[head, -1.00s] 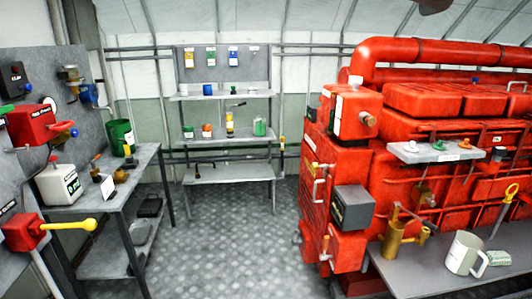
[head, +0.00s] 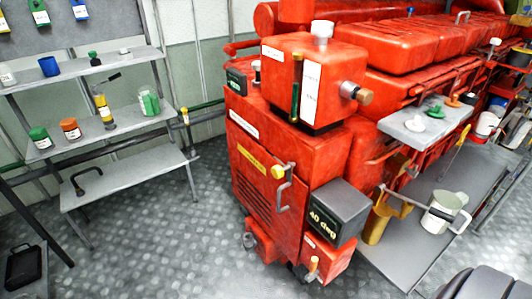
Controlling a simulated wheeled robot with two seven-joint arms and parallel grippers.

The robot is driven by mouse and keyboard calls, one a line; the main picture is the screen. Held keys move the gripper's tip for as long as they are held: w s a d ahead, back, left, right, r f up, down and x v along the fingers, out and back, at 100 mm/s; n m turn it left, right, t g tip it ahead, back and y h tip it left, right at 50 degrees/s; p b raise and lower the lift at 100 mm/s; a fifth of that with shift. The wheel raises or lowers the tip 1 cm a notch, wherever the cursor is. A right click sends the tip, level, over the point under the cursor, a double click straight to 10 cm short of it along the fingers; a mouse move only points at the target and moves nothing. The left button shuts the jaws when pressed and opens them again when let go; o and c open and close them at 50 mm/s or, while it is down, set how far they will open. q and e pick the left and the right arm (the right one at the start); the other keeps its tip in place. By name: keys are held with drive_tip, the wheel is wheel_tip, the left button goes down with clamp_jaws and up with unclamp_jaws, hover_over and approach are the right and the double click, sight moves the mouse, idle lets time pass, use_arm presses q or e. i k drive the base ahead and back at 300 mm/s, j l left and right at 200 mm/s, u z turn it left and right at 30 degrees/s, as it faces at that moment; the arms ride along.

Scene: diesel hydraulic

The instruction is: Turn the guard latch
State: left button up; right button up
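On the front panel of the red engine (head: 235,180) in the head view, a small yellow knob (head: 278,172) sits beside a grey bent handle (head: 284,197), next to a yellow label (head: 251,160). This looks like the guard latch, but I cannot read the label. Below it, another small latch with a tan knob (head: 313,264) is on a lower red box. Neither of my grippers shows in the view, and nothing covers the front panel's knob and handle.
A grey bench (head: 405,258) holds a white mug (head: 441,214) and a brass can (head: 377,224). Shelves (head: 110,140) with jars stand at left. The patterned floor (head: 185,262) before the engine is clear.

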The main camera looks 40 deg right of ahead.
sight(277, 171)
drive_tip(key=i+j+z, duration=0.1)
drive_tip(key=i+z, duration=0.2)
drive_tip(key=z, duration=0.15)
drive_tip(key=i+j+z, duration=0.15)
drive_tip(key=i+z, duration=0.15)
drive_tip(key=z, duration=0.2)
drive_tip(key=i+j+z, duration=0.25)
drive_tip(key=z, duration=0.2)
drive_tip(key=i+j+z, duration=0.2)
drive_tip(key=j+z, duration=0.25)
